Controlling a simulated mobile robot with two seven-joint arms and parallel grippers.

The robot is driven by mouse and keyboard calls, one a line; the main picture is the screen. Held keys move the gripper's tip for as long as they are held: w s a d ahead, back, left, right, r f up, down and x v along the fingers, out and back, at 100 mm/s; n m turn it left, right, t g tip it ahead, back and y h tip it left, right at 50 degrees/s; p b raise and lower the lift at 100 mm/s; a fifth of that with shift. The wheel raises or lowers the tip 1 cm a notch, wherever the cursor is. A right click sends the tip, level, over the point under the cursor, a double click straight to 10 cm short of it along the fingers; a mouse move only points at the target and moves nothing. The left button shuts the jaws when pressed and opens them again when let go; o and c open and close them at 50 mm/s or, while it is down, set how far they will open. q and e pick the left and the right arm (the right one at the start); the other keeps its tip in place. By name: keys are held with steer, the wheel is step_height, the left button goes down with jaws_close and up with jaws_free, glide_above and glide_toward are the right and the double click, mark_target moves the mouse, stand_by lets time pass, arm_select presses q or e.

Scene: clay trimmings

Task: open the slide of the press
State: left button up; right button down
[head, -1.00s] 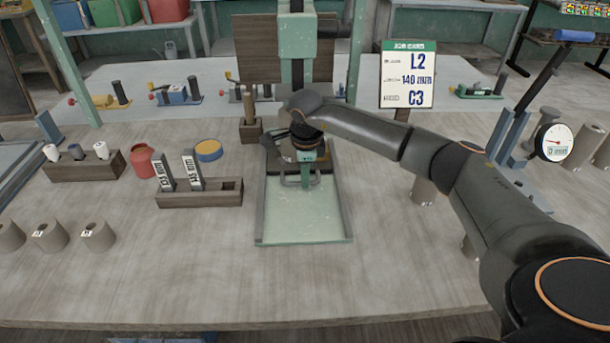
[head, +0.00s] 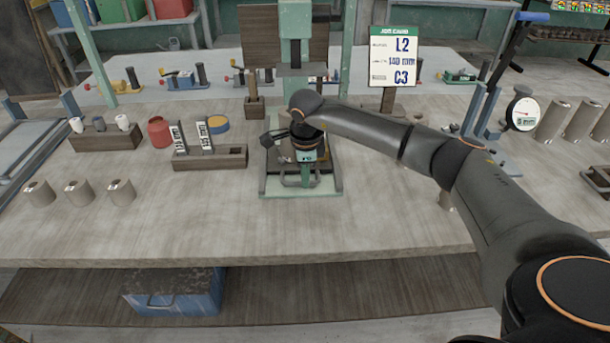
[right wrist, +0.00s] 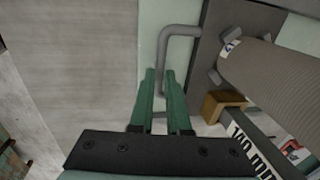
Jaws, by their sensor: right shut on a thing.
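The green press (head: 296,55) stands at the middle of the bench, with its pale green base (head: 325,188) reaching toward me. My right gripper (right wrist: 160,82) is shut on the bent grey handle (right wrist: 181,34) of the slide. In the right wrist view its two green fingers lie on either side of the bar. The dark slide plate (right wrist: 205,65) carries a grey cylinder (right wrist: 265,75), and a strip marked 140 mm (right wrist: 250,145) lies beside it. In the head view the handle (head: 300,184) shows near the base's front end, while my wrist hides most of the slide. My left gripper is not in view.
A wooden rack (head: 232,160) with two upright gauge strips stands left of the press. A red jar (head: 159,133) and several grey cylinders (head: 79,193) are farther left. The bench front before the base is clear.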

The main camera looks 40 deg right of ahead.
steer(key=shift+s, duration=0.1)
stand_by(0.3)
steer(key=c, duration=0.9)
jaws_free()
steer(key=r, duration=0.4)
steer(key=s+r, duration=0.1)
steer(key=r, duration=0.3)
steer(key=s+a+r, duration=0.1)
steer(key=r, duration=0.3)
steer(key=shift+a+r, duration=0.1)
steer(key=shift+r, duration=0.1)
